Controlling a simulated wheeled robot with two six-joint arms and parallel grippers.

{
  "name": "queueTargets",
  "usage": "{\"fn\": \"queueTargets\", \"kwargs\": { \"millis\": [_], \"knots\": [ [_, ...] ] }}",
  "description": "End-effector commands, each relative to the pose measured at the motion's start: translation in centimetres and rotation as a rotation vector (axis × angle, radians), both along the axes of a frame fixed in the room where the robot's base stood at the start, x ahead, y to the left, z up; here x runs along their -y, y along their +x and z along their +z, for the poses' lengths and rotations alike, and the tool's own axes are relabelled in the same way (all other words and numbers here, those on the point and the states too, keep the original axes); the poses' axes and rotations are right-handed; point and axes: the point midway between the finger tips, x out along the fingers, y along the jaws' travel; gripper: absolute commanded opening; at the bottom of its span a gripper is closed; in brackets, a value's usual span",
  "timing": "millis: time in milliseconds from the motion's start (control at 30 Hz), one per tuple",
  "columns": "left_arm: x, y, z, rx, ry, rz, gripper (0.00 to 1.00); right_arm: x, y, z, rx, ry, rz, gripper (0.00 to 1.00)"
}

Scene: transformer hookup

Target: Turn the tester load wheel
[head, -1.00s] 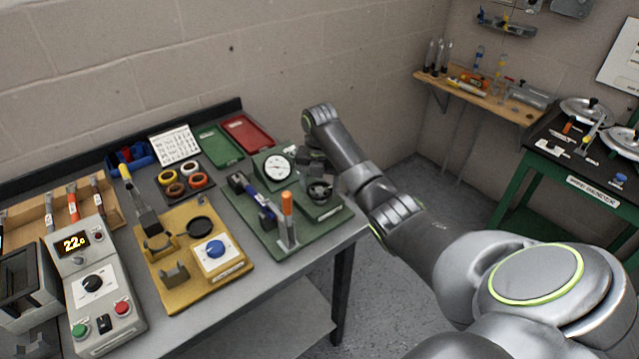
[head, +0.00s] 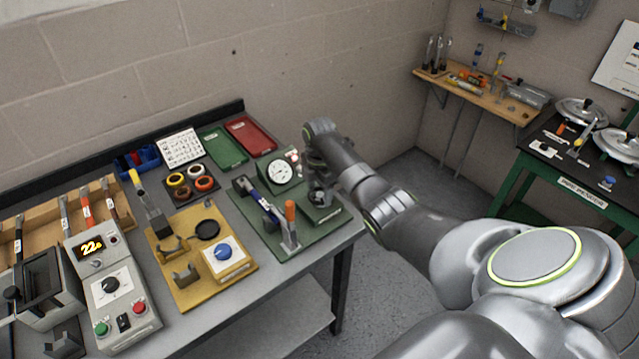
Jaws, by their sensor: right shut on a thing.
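The tester stands on a green base plate (head: 300,238) at the right end of the bench. My right gripper (head: 318,185) comes in from the right, above the block, and is shut on the load wheel. The gripper hides much of the wheel, and its fingertips are hard to make out. My left gripper is not in view.
A yellow fixture board (head: 187,289) with a blue knob (head: 222,252) lies left of the tester. Further left is a grey control box (head: 112,290) with a lit display. Red (head: 251,136) and green (head: 222,149) trays lie behind. A block wall backs the bench.

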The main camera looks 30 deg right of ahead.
Motion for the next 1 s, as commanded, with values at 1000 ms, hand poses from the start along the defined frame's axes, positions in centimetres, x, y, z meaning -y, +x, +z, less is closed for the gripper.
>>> {"fn": "queueTargets", "kwargs": {
  "millis": [1000],
  "knots": [
    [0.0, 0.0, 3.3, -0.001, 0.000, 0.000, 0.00, 0.2, 0.3, 0.1, 0.004, -0.004, -0.920, 0.42]
  ]
}}
